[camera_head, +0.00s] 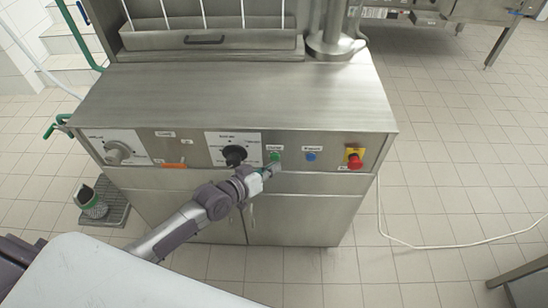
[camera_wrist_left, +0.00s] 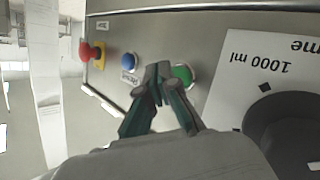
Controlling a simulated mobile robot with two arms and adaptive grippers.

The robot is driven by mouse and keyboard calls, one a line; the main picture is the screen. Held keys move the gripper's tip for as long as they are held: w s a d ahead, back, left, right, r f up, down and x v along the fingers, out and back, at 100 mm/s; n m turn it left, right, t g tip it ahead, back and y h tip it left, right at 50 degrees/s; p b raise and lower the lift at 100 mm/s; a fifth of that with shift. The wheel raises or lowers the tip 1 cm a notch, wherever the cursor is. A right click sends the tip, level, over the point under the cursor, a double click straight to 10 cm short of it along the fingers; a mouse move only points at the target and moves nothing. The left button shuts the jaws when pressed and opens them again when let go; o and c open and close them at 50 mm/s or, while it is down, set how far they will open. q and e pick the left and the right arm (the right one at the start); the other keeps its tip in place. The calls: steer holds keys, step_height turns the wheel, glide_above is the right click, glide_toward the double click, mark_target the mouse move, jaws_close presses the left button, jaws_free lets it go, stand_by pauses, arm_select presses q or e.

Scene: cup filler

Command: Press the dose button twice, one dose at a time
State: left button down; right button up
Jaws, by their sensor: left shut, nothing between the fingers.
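The green button (camera_head: 275,156) sits on the front panel of the steel machine, right of the black volume knob (camera_head: 234,155). In the left wrist view the green button (camera_wrist_left: 183,75) is just beside my fingertips, partly covered by them. My left gripper (camera_head: 270,170) is shut and empty, its tips close to the green button; I cannot tell whether they touch it. It also shows in the left wrist view (camera_wrist_left: 157,80). A blue button (camera_head: 311,156) is to the right of the green one and shows in the left wrist view (camera_wrist_left: 128,60). My right gripper is not in view.
A red emergency knob on a yellow plate (camera_head: 354,158) is at the panel's right end. A grey knob (camera_head: 117,152) is at its left end. A cable (camera_head: 440,246) lies on the tiled floor at right. The steel top (camera_head: 230,95) is clear.

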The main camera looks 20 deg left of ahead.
arm_select(q)
steer(key=s+d+p, duration=0.1)
steer(key=s+p, duration=0.2)
steer(key=s, duration=0.2)
steer(key=shift+s+d, duration=0.3)
steer(key=shift+s, duration=0.1)
steer(key=s+a+f+g+y, duration=0.1)
steer(key=s+a+f+g, duration=0.2)
steer(key=f, duration=0.5)
steer(key=s+a+f+y, duration=0.2)
steer(key=s+f, duration=0.2)
steer(key=f, duration=0.3)
steer(key=s+a+f+g+y, duration=0.1)
steer(key=s+a+f+g, duration=0.2)
steer(key=f, duration=0.5)
steer(key=s+f+g+y, duration=0.1)
steer(key=s+f, duration=0.4)
steer(key=s, duration=0.5)
steer(key=s+f+m+g, duration=0.1)
steer(key=s+f+g, duration=0.2)
steer(key=s, duration=0.7)
steer(key=s+f+m+g+y, duration=0.1)
steer(key=s+f+g, duration=0.1)
steer(key=s+f, duration=0.5)
steer(key=s, duration=0.3)
steer(key=shift+s+a+y, duration=0.15)
steer(key=shift+a+y, duration=0.15)
steer(key=shift+a, duration=0.1)
